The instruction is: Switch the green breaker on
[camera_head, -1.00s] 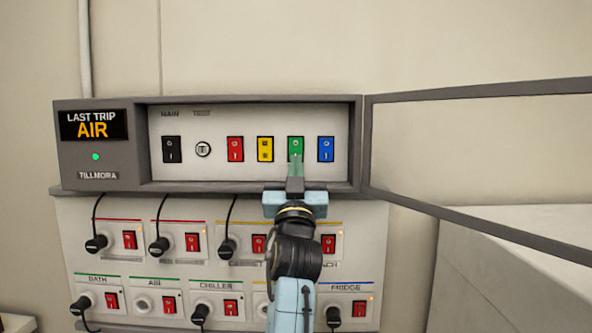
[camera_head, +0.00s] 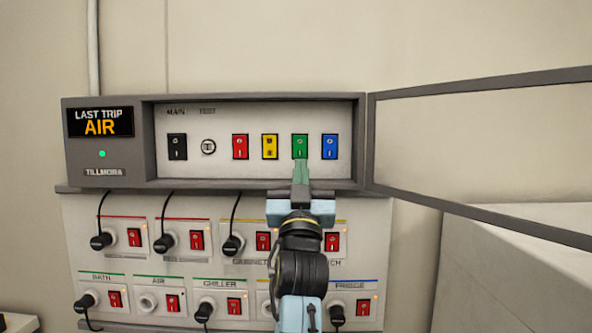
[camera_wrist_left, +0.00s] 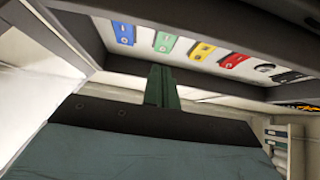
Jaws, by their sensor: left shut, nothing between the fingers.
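The green breaker (camera_head: 300,144) is a rocker switch in the upper panel, between the yellow breaker (camera_head: 270,146) and the blue breaker (camera_head: 330,146). It also shows in the left wrist view (camera_wrist_left: 165,42). My left gripper (camera_head: 301,170) is shut and empty, its greenish fingers pointing up just below the green breaker. In the left wrist view its fingertips (camera_wrist_left: 160,70) appear a little short of the breaker; whether they touch it I cannot tell. My right gripper is in neither view.
The upper panel also holds a red breaker (camera_head: 240,147), a black main switch (camera_head: 177,147) and a round test button (camera_head: 208,147). Its framed door (camera_head: 480,88) stands open to the right. A display (camera_head: 100,122) reads "LAST TRIP AIR". Sockets with plugs and red switches fill the lower panel (camera_head: 225,275).

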